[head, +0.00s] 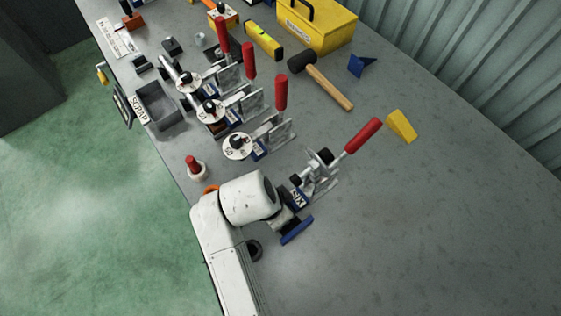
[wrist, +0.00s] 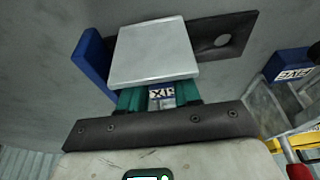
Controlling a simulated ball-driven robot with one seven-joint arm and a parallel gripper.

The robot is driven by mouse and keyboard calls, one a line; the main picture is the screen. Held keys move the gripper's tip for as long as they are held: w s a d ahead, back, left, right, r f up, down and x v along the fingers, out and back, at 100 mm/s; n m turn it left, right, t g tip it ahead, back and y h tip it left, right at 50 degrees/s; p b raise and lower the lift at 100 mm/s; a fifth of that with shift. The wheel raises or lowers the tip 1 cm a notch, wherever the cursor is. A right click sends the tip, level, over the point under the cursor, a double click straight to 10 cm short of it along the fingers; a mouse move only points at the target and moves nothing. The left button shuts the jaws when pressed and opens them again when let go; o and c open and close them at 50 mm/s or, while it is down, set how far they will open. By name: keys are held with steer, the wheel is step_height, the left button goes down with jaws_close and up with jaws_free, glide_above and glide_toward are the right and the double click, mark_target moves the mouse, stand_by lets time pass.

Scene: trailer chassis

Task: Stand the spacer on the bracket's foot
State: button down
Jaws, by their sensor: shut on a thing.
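In the wrist view my gripper (wrist: 158,98) has its teal fingers shut on the spacer (wrist: 152,52), a pale grey square block. A small blue label shows between the fingers. Behind the spacer lies a dark flat plate with a round hole, which looks like the bracket's foot (wrist: 238,30). A blue upright wall (wrist: 95,62) stands just left of the spacer. The spacer overlaps the foot in view; I cannot tell whether they touch. In the head view the blue piece (head: 297,231) shows beside my gripper (head: 286,219), and my arm hides the spacer.
A toggle clamp labelled SIX (head: 318,172) with a red handle stands close to my gripper. More clamps (head: 250,140) stand in a row behind. A red-topped piece (head: 194,168), a yellow wedge (head: 402,126) and a mallet (head: 322,80) lie around. The bench's right front is clear.

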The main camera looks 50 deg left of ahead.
steer(key=shift+f, duration=0.15)
steer(key=c, duration=0.8)
jaws_free()
steer(key=shift+s+r, duration=0.1)
steer(key=shift+r, duration=0.6)
steer(key=shift+p+v, duration=1.35)
steer(key=shift+v, duration=4.2)
